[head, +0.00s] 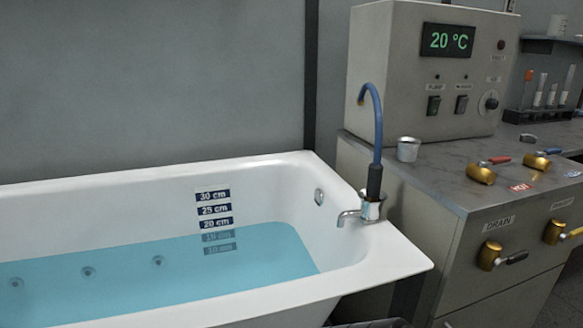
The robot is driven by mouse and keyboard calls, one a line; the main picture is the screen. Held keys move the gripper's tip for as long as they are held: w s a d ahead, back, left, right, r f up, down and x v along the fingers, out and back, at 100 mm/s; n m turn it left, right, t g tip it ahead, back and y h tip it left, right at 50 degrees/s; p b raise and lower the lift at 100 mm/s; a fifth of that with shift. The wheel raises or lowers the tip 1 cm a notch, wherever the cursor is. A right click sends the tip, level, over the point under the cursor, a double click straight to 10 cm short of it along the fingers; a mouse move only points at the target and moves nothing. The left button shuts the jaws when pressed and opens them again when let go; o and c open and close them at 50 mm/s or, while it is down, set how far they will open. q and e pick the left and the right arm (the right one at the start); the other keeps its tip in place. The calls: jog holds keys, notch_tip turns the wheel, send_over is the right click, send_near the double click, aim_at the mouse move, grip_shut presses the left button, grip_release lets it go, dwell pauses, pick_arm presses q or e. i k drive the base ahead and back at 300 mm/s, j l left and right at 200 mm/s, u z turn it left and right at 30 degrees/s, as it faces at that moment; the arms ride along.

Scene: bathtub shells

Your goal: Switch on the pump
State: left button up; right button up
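A beige control box (400,70) stands on the grey counter, with a green "20 °C" display (447,41). Small dark indicators sit above both switches, and neither looks lit. Which way the rockers are tipped is hard to tell. Neither of my grippers shows in the head view.
A blue hose (378,125) arches up beside the tap (350,214). A metal cup (408,149) stands before the box. Brass valves (480,174) and a test-tube rack (540,115) are at right.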

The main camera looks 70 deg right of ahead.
aim_at(436, 102)
jog(key=z, duration=3.05)
